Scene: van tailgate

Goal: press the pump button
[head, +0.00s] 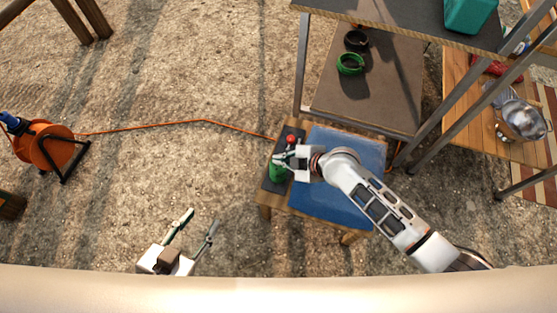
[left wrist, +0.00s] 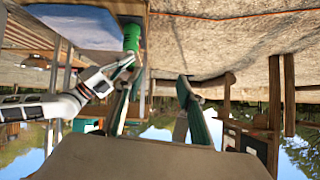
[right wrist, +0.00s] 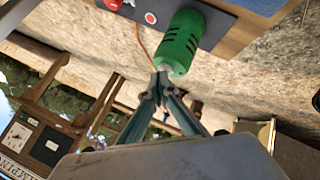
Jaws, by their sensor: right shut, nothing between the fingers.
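The pump shows as a green cylinder (head: 277,170) on a dark base plate (head: 270,184) at the left end of a low wooden table. A red button (head: 291,138) sits on the same plate, behind the cylinder. My right gripper (head: 288,157) is shut and empty over the plate, close to the cylinder. In the right wrist view its fingertips are just below the end of the green cylinder (right wrist: 182,42); contact is unclear. The red button (right wrist: 109,4) is cut off by the top edge there, beside a small red-and-white disc (right wrist: 150,18). My left gripper (head: 201,217) is open and empty above the ground.
A blue mat (head: 340,150) covers the rest of the low table. A shelf rack (head: 375,95) holding green and black rings stands behind it. An orange cord (head: 200,121) runs from a cable reel (head: 48,146) to the table. The ground at left is mostly clear.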

